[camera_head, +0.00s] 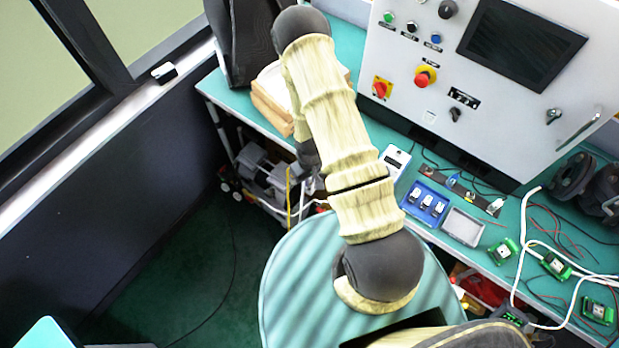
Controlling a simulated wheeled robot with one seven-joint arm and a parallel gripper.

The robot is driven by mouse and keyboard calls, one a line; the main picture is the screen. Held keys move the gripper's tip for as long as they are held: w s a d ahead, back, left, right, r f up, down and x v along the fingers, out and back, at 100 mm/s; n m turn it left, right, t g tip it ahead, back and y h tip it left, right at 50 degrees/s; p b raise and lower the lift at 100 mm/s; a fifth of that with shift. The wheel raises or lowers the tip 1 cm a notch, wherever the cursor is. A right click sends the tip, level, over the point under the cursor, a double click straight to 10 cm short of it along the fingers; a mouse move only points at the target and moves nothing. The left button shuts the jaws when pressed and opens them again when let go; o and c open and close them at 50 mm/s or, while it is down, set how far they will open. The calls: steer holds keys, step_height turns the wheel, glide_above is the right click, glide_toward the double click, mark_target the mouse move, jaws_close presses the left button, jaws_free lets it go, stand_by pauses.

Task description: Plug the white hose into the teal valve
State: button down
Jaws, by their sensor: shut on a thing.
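My arm bends up and over, and its dark wrist runs down behind the upper link. My gripper (312,186) is at the lower end of the wrist, mostly hidden by the arm. It is shut, and a short piece of white hose (311,204) shows right at it. The exact grip and the hose's tip cannot be made out. I cannot make out a teal valve.
The teal bench (236,98) carries a white control panel (430,60), a blue tray (425,188) with small parts, a grey tray (463,226), a looped white cable (518,262) and several green modules (503,250). A dark wall (110,200) stands left. Green floor (190,265) is open.

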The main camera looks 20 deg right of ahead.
steer(key=shift+r+p, duration=0.85)
steer(key=shift+r, duration=0.6)
steer(key=shift+w, duration=0.1)
steer(key=w+d+r+m, duration=0.2)
steer(key=w+d+r, duration=0.4)
steer(key=d+r, duration=0.1)
steer(key=shift+w+r+m, duration=0.3)
steer(key=shift+w+r, duration=0.1)
steer(key=shift+r, duration=0.2)
